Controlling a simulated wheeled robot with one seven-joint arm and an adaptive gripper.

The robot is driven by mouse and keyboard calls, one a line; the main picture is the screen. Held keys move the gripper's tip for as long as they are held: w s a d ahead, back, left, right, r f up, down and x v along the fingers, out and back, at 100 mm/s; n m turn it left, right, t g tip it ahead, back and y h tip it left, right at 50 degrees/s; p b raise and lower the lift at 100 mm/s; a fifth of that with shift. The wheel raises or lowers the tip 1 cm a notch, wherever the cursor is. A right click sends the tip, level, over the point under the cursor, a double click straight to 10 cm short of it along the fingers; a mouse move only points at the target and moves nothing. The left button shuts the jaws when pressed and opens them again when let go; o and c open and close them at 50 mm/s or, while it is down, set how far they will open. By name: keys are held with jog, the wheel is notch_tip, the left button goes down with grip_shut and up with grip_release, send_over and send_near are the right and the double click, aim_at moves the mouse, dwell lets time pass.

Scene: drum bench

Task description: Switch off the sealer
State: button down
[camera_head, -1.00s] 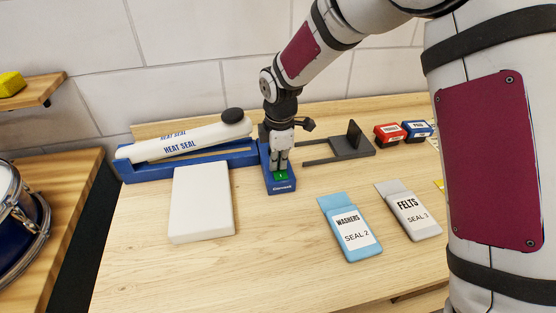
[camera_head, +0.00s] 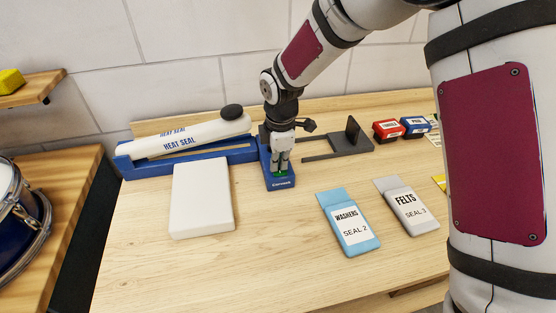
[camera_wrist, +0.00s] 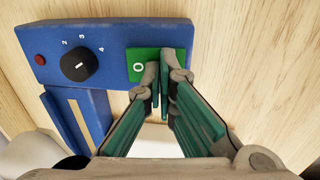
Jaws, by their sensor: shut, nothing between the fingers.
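The heat sealer (camera_head: 190,140) has a blue base and a white arm with a black knob, which is raised at an angle. Its blue control panel (camera_head: 281,185) is at the right end. In the wrist view the panel (camera_wrist: 108,40) carries a green rocker switch (camera_wrist: 139,62) marked "O", a black dial (camera_wrist: 79,65) and a dark red lamp (camera_wrist: 40,59). My gripper (camera_head: 281,172) points down at the switch, its fingertips (camera_wrist: 160,98) shut and empty over the switch's right part. They hide that part. I cannot tell whether they touch it.
A white block (camera_head: 202,200) lies in front of the sealer. A blue washers pouch (camera_head: 348,222) and a grey felts pouch (camera_head: 408,205) lie to the right. Behind are a dark grey stand (camera_head: 345,142), a red box (camera_head: 388,131) and a blue box (camera_head: 415,127). The bench's middle is clear.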

notch_tip(320, 180, up, 12)
jog(key=s, duration=0.1)
jog(key=shift+s+d, duration=0.2)
dwell(0.3)
jog(key=r+p, duration=0.1)
jog(key=w+a+r+p, duration=0.1)
jog(key=shift+r+p, duration=0.2)
jog(key=shift+p, duration=0.1)
dwell(0.4)
jog(key=p, duration=0.2)
send_near(280, 173)
jog(key=w+f, duration=0.1)
jog(key=f, duration=0.1)
jog(key=w+a+f, duration=0.1)
jog(key=f, duration=0.1)
jog(key=w+f, duration=0.1)
jog(key=f, duration=0.1)
jog(key=shift+w+a, duration=0.25)
jog(key=shift+a, duration=0.1)
jog(key=shift+w+f, duration=0.1)
jog(key=shift+f, duration=0.2)
